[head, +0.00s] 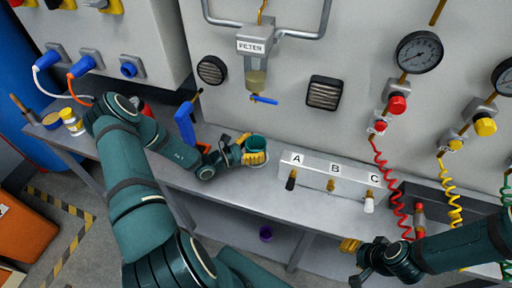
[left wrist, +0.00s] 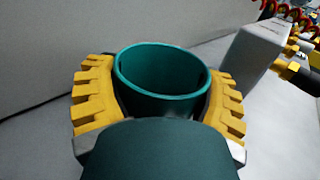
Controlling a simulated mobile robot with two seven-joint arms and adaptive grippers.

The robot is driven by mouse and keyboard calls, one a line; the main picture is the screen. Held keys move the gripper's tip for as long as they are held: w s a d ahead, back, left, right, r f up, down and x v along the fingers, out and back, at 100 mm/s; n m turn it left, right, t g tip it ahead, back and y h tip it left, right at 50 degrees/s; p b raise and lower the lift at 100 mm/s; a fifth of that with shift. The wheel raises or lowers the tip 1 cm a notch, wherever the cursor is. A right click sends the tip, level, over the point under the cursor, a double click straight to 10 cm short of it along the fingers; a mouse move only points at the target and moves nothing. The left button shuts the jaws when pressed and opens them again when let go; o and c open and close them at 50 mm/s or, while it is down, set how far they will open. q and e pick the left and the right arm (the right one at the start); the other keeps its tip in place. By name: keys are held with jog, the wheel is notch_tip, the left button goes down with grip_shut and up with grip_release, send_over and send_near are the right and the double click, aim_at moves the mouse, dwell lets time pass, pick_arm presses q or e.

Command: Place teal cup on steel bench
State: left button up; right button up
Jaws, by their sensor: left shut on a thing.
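The teal cup (head: 256,143) is upright at the steel bench (head: 225,183), close to the back wall panel. My left gripper (head: 254,150) has its yellow fingers shut around the cup's sides. In the left wrist view the cup (left wrist: 162,82) sits between the two yellow fingers, with its round opening facing up and looking empty. A pale round patch shows under the cup on the bench; I cannot tell whether the cup's base touches the surface. My right gripper (head: 357,262) is at the lower right, low in front of the bench; its fingers are partly hidden.
A valve block marked A, B, C (head: 330,172) stands right of the cup. A blue tool (head: 185,127) stands left of it. A yellow-labelled jar (head: 70,121) is at the bench's left end. Red and yellow coiled hoses hang at right.

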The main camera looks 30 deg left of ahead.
pick_arm(q)
jog(key=shift+f, duration=0.2)
jog(key=o, duration=1.1)
jog(key=shift+f, duration=0.1)
jog(key=shift+r, duration=0.25)
jog(key=v, duration=1.2)
jog(key=shift+f, duration=0.1)
jog(key=shift+d, duration=0.1)
jog(key=shift+s, duration=0.1)
